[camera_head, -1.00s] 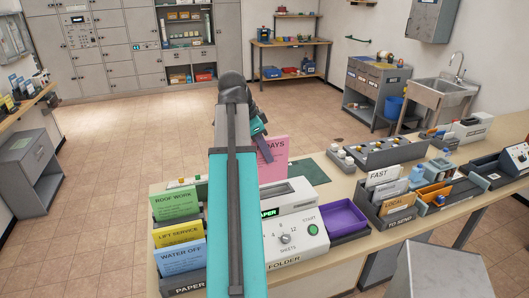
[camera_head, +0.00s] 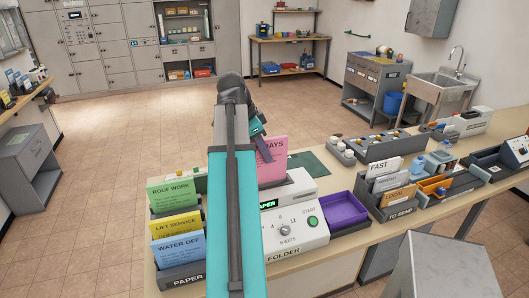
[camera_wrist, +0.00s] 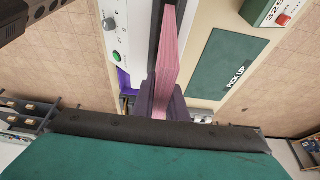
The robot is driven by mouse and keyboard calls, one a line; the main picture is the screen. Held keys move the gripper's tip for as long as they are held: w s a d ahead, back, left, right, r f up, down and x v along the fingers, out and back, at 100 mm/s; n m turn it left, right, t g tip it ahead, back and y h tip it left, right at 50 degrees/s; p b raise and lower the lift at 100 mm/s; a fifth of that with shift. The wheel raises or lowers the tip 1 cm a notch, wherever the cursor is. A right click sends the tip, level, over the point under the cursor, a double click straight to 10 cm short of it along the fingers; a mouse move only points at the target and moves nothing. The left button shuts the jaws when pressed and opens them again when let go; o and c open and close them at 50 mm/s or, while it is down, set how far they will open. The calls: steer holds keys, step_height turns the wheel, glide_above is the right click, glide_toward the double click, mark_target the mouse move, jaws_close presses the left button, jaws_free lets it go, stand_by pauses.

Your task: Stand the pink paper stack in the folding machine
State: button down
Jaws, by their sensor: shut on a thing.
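The pink paper stack (camera_head: 273,162) stands upright over the top of the white folding machine (camera_head: 298,232), with the end of its printed word "DAYS" showing. My gripper (camera_head: 262,146) is shut on its left edge. In the wrist view the stack (camera_wrist: 174,45) is seen edge-on between my gripper's dark fingers (camera_wrist: 167,98), in line with the machine's long dark slot. The lower edge is hidden behind the machine's top and my arm, so I cannot tell how deep it sits. The machine's front has a dial and a green START button.
A rack (camera_head: 184,277) of green, yellow and blue sheets stands left of the machine. A purple tray (camera_head: 347,207) is at its right. A green mat (camera_head: 308,166), marked "PICK UP" in the wrist view, lies behind. A TO SEND sorter (camera_head: 402,212) stands further right.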

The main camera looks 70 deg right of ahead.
mark_target(269, 180)
steer(key=shift+f, duration=0.3)
stand_by(0.5)
steer(key=shift+f+b, duration=0.65)
steer(key=shift+f, duration=1.15)
steer(key=shift+f, duration=0.1)
steer(key=shift+f+b, duration=0.8)
steer(key=shift+f, duration=1.25)
steer(key=c, duration=1.7)
jaws_free()
steer(key=shift+r, duration=0.1)
steer(key=shift+r+p, duration=2.45)
steer(key=shift+r, duration=1)
